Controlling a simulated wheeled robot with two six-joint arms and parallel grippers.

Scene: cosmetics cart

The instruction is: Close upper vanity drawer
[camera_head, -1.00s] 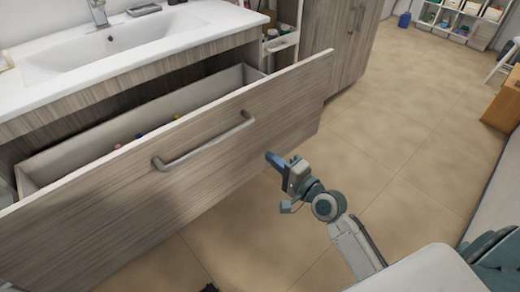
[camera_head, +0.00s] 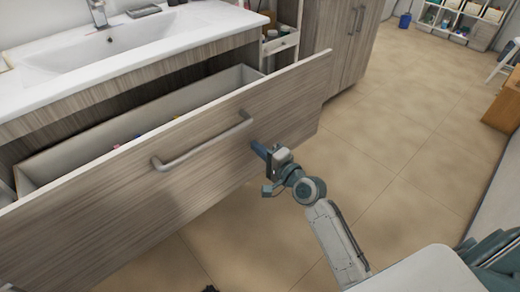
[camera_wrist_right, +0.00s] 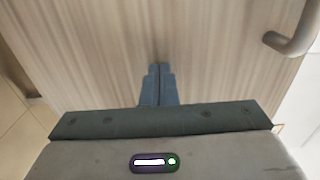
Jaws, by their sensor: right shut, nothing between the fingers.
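The upper vanity drawer (camera_head: 120,218) stands pulled out under the white sink top, its wood-grain front facing me. Its curved metal handle (camera_head: 203,144) also shows at the upper right of the right wrist view (camera_wrist_right: 293,35). My right gripper (camera_head: 256,149) is shut and empty, at the drawer front to the right of the handle. In the right wrist view its fingertips (camera_wrist_right: 160,69) point at the wood panel and look very close to it; I cannot tell whether they touch. My left gripper is not in view.
The sink counter (camera_head: 50,92) is above the drawer. Small colored items lie inside the drawer, mostly hidden. A tall wood cabinet (camera_head: 342,40) and a small white shelf (camera_head: 281,45) stand beyond. Tiled floor (camera_head: 400,130) is clear on the right.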

